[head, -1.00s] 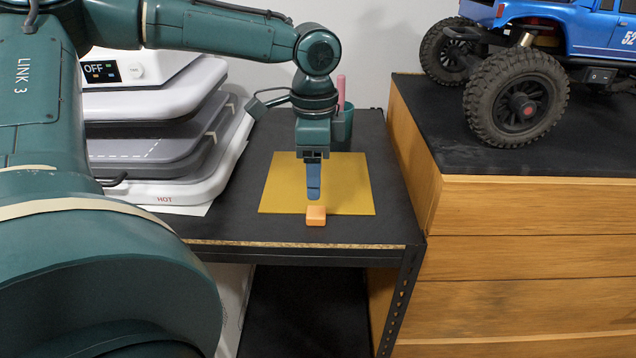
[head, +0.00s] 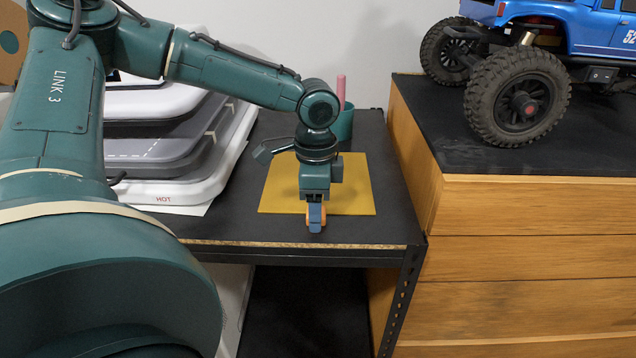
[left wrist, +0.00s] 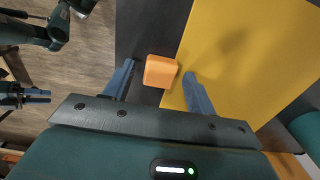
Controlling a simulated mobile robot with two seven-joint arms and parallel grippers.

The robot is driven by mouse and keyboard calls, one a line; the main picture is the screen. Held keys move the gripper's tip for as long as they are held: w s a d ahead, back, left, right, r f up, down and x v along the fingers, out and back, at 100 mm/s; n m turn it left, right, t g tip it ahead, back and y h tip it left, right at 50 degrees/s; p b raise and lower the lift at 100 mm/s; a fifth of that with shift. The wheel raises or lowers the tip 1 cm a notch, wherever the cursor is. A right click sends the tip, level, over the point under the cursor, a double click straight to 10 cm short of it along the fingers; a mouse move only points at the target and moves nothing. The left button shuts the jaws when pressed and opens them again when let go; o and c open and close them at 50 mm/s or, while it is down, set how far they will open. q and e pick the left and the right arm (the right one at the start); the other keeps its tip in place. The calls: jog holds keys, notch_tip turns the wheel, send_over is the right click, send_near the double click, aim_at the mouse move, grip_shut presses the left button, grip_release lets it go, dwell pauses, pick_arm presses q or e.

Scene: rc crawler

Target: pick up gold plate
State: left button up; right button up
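The gold plate (head: 350,190) is a flat yellow square lying on the dark shelf top. It fills much of the left wrist view (left wrist: 255,65). A small orange block (left wrist: 160,71) sits at the plate's front edge; in the head view it is mostly hidden behind a finger. My left gripper (head: 316,224) points down over that front edge. Its fingers are open on either side of the block, with visible gaps to both in the left wrist view (left wrist: 158,84). What seems to be my right gripper (left wrist: 38,96) shows small at the left of the wrist view, over the floor.
Stacked white and grey heated trays (head: 170,165) stand left of the plate. A green cup (head: 343,124) with a pink stick stands behind it. A wooden cabinet (head: 500,215) bearing a blue crawler (head: 590,35) rises at right. Bare shelf borders the plate.

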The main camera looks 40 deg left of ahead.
pick_arm(q)
jog(key=c, duration=1)
jog(key=shift+r, duration=0.15)
jog(key=shift+c, duration=0.2)
